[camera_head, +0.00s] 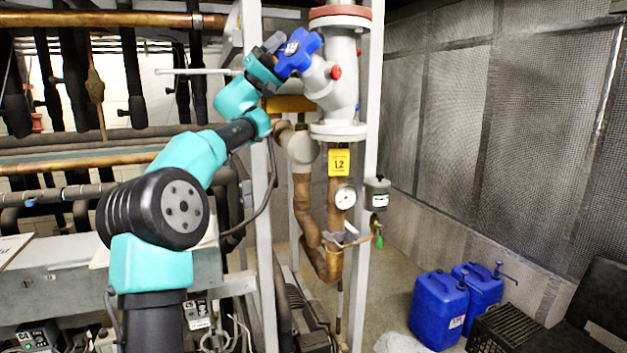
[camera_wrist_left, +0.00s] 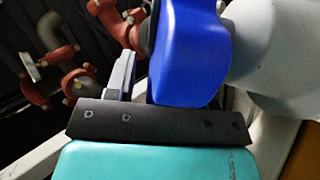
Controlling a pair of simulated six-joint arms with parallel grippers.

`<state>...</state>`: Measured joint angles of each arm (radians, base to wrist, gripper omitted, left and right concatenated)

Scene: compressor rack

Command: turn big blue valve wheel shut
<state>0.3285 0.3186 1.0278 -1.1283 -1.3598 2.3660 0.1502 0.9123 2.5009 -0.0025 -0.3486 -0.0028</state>
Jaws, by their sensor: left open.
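The big blue valve wheel (camera_head: 299,52) is a lobed knob on the angled stem of the large light grey valve body (camera_head: 340,85). My left gripper (camera_head: 277,50) is open at the wheel's left side, its arm coming up from the lower left. In the left wrist view the wheel (camera_wrist_left: 193,55) is close and large, just beyond the dark gripper front. One grey finger (camera_wrist_left: 122,75) shows to the left of the wheel. The other finger is hidden, so I cannot tell whether the wheel is between the fingers or touched. My right gripper is not in view.
A white upright post (camera_head: 372,130) stands right of the valve. A round gauge (camera_head: 345,197) and yellow tag (camera_head: 339,162) are below it. Blue canisters (camera_head: 438,310) and a black crate (camera_head: 505,328) stand on the floor at right. Pipes fill the left background.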

